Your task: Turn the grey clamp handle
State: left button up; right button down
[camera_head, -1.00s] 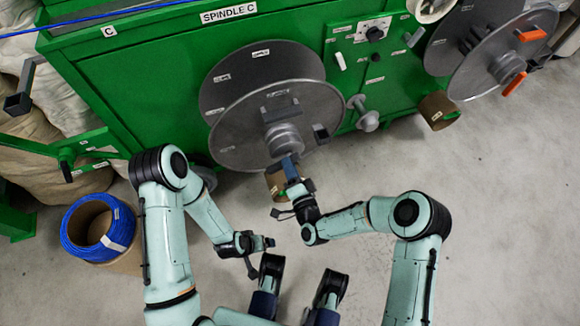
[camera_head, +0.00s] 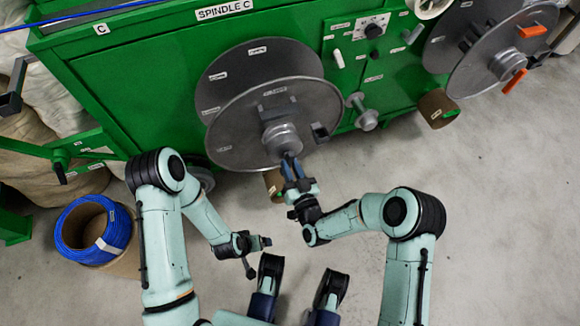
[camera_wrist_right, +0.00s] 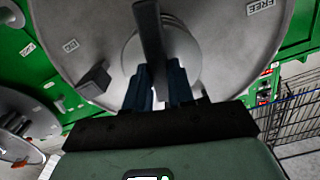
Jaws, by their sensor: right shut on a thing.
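The grey clamp handle (camera_wrist_right: 152,45) is a dark bar at the hub of the near grey reel flange (camera_head: 235,135). In the right wrist view it runs down from the top between the two dark blue fingers of my right gripper (camera_wrist_right: 160,85), which is shut on it. In the head view my right gripper (camera_head: 291,168) is just below the hub, and its fingers hide most of the handle. My left gripper (camera_head: 264,243) hangs over the floor at lower left of the right one, away from the reel. Its opening is too small to judge.
A green machine (camera_head: 130,75) labelled SPINDLE C stands behind the reel. A spool of blue cable (camera_head: 75,222) sits on the floor at left. A second reel with orange handles (camera_head: 515,80) is at upper right. The grey floor at right is clear.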

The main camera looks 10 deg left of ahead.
aim_at(290, 164)
pick_arm(q)
jog(key=shift+s+f, duration=0.2)
jog(key=shift+s, duration=0.05)
pick_arm(e)
jog(key=shift+d+f+n, duration=0.1)
jog(key=shift+n, duration=1.2)
jog(key=c, duration=1)
grip_release()
jog(key=shift+o, duration=0.2)
jog(key=v, duration=0.3)
jog(key=shift+p, duration=0.3)
pick_arm(q)
jog(key=r, duration=0.1)
jog(key=p, duration=0.1)
jog(key=d+r, duration=0.1)
jog(key=shift+s+d+r, duration=0.1)
jog(key=shift+s+r, duration=0.25)
jog(key=shift+s, duration=0.05)
pick_arm(e)
jog(key=v, duration=1)
jog(key=shift+d, duration=0.2)
